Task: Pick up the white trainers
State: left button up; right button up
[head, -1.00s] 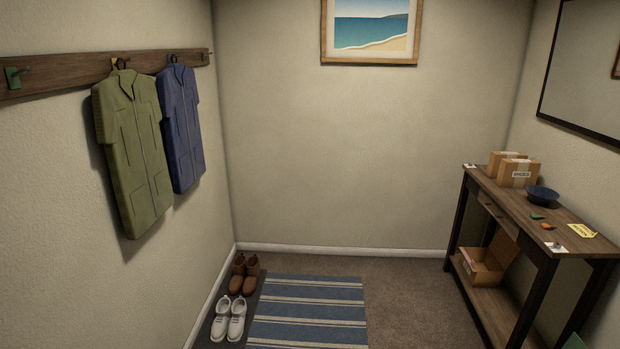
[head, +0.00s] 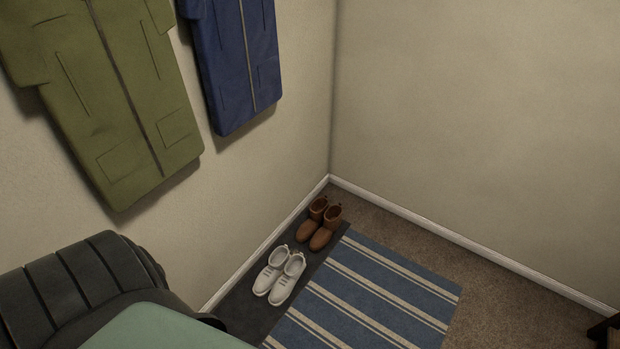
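The white trainers (head: 279,275) stand side by side on a dark grey mat (head: 243,305) on the floor by the left wall. Their toes point toward the bottom of the picture. Neither of my grippers shows in the head view. A dark and pale green part of my own body fills the lower left corner and covers the near end of the mat.
Brown boots (head: 320,224) stand just behind the trainers on the same mat. A blue striped rug (head: 375,293) lies to the right. An olive jacket (head: 108,85) and a blue jacket (head: 236,62) hang on the left wall above. Carpet is clear beyond the rug.

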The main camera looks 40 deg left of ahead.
aim_at(280, 258)
jog(key=i+u, duration=0.25)
jog(key=i, duration=0.2)
jog(key=i+l+u, duration=0.25)
jog(key=i, duration=0.2)
jog(key=i+l+u, duration=0.25)
jog(key=i, duration=0.15)
